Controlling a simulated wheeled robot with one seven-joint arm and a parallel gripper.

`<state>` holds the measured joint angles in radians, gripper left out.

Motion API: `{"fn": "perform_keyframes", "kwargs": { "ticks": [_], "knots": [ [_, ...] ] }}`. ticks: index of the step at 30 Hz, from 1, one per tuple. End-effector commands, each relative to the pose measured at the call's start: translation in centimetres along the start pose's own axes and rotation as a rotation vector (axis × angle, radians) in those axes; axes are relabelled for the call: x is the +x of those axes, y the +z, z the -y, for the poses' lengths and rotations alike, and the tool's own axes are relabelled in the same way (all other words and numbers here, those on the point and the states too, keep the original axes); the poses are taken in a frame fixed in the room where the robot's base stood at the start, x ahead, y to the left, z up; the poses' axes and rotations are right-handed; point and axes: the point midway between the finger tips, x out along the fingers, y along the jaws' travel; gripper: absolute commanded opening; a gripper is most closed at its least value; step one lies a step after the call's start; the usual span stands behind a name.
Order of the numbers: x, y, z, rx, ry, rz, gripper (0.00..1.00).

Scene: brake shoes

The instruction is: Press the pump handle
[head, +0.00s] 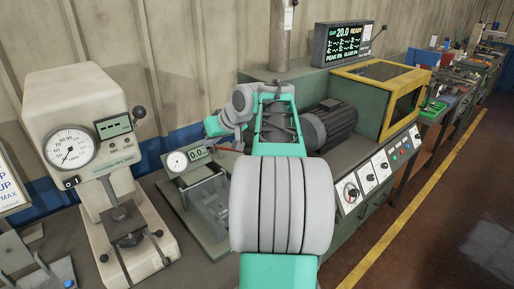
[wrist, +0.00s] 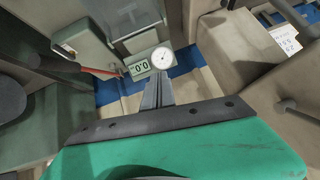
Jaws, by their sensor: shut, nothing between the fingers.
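The pump handle looks to be the thin red rod (wrist: 100,71) in the wrist view. It runs in from the left and its tip ends beside the small 0.0 display (wrist: 139,69). My gripper (wrist: 159,82) is shut and empty, its fingers pointing toward the display and round gauge (wrist: 162,55). The rod lies left of the fingers with a visible gap; I cannot judge the depth between them. In the head view, the gauge (head: 177,161) and display (head: 198,153) sit on the pump unit, left of my arm. My arm hides much of the handle there.
A cream hardness tester (head: 85,130) stands left of the pump unit. A clear guarded box (head: 209,204) is below the display. Behind my arm are a dark motor (head: 331,124) and a yellow-framed guard (head: 382,80). The floor at right is open.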

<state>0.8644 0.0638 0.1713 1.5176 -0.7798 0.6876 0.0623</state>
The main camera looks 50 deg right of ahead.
Motion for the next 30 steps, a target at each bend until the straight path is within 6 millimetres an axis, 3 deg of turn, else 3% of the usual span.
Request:
{"fn": "perform_keyframes", "kwargs": {
  "ticks": [1,3,6,7,10,20,25,30],
  "knots": [
    [-0.7,-0.3,-6.4,0.032,0.015,-0.049,0.0],
    [-2.5,-0.2,-12.4,0.041,0.02,-0.111,0.0],
    [-4.8,0.8,-17.9,0.044,0.025,-0.169,0.0],
    [-5.3,1.1,-18.9,0.044,0.026,-0.181,0.0],
    [-6.1,1.6,-20.3,0.041,0.025,-0.197,0.0],
    [-5.9,1.5,-20.2,0.039,0.024,-0.197,0.0],
    [-3.9,1.1,-20.2,0.04,0.023,-0.196,0.0],
    [-0.3,0.3,-20.2,0.04,0.022,-0.195,0.0]
  ]
}}
